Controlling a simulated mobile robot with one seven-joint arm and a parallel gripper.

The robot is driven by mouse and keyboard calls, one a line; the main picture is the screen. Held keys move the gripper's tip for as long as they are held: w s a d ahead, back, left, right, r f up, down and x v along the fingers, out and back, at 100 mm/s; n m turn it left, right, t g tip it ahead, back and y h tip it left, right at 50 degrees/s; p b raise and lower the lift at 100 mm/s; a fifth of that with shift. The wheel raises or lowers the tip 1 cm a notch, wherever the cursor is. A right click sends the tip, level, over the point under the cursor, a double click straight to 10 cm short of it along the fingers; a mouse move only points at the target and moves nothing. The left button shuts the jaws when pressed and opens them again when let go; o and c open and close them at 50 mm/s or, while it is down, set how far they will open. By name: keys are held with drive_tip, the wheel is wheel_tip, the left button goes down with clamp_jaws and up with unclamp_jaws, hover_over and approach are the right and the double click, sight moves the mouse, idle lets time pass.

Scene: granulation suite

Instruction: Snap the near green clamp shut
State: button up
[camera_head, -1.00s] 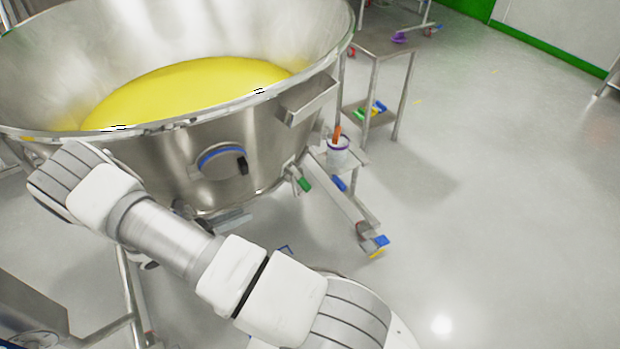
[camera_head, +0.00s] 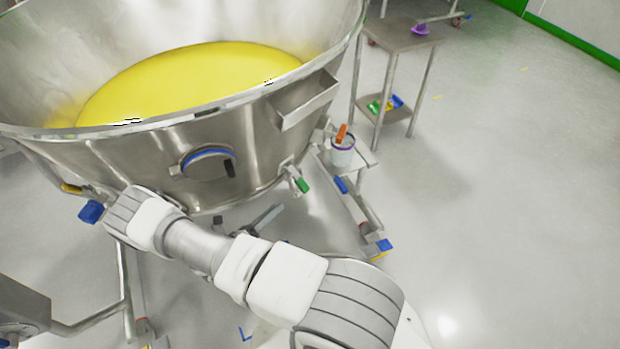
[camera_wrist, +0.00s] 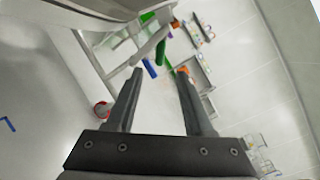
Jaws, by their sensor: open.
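The near green clamp (camera_head: 302,184) is a small green-handled lever on a metal fitting low on the right side of the big steel bowl (camera_head: 255,150). In the wrist view a green handle (camera_wrist: 149,68) shows between and beyond my fingertips, with more green just above it. My gripper (camera_wrist: 160,72) is open, its two long dark fingers apart with nothing held. In the head view, parts of what look like its fingers (camera_head: 262,220) show past my arm, below and left of the clamp. I cannot tell the clamp's exact position.
A white bucket (camera_head: 342,157) with an orange-handled tool stands on a small ledge right of the clamp. A blue handle (camera_head: 341,185) and a wheeled frame leg are below it. A steel side table (camera_head: 402,38) stands behind. Floor at right is clear.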

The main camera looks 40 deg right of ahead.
sight(306, 182)
drive_tip(key=d, duration=0.5)
drive_tip(key=w+d+b, duration=0.1)
drive_tip(key=d, duration=0.4)
drive_tip(key=w+d+b, duration=0.1)
drive_tip(key=d, duration=0.4)
drive_tip(key=shift+w+d, duration=0.2)
drive_tip(key=shift+d, duration=0.05)
clamp_jaws()
idle(0.7)
